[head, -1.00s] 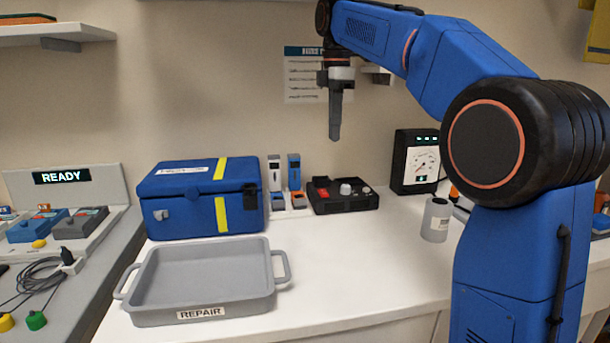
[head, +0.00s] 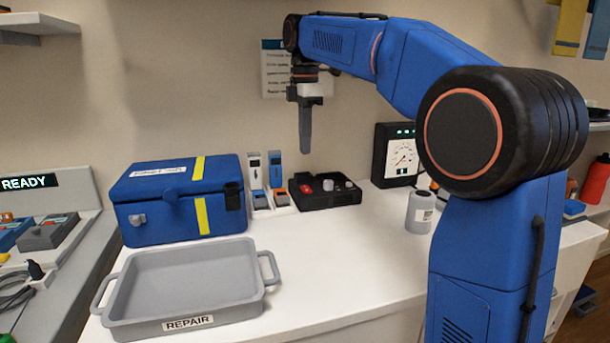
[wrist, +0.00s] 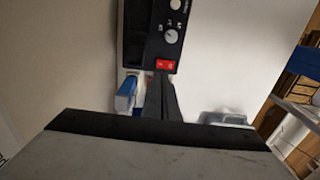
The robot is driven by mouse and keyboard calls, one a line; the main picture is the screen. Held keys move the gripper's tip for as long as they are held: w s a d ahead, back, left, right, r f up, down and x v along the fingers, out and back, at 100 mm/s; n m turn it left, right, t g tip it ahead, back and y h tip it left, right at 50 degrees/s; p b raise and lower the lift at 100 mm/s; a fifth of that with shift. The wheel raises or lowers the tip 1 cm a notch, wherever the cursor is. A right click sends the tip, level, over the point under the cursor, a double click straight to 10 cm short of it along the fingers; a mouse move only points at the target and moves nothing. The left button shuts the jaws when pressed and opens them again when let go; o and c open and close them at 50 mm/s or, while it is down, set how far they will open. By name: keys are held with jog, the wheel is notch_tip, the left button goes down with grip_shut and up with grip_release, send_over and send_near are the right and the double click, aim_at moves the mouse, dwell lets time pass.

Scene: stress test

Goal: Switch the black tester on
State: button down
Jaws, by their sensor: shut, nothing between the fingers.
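The black tester (head: 346,198) is a low black box on the white bench, with pale knobs and a red switch on top. In the wrist view its black panel (wrist: 148,48) shows at the top, with the red rocker switch (wrist: 165,65) near its lower right corner. I cannot tell which way the rocker is tipped. My gripper (head: 305,150) is shut and empty, pointing down above the tester's left part, apart from it. In the wrist view the fingertips (wrist: 158,78) appear just below the switch.
Two slim handheld devices (head: 276,170) stand in holders close left of the tester. A blue case (head: 160,210) and a grey REPAIR tray (head: 120,290) are further left. A black gauge box (head: 380,155) and a grey canister (head: 420,215) are to the right. The bench front is clear.

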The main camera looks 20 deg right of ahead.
aim_at(307, 188)
notch_tip(307, 188, down, 9)
jog(key=shift+f, duration=0.1)
dwell(0.3)
jog(key=shift+f, duration=0.1)
dwell(0.3)
jog(key=shift+s, duration=0.75)
jog(key=shift+r, duration=0.2)
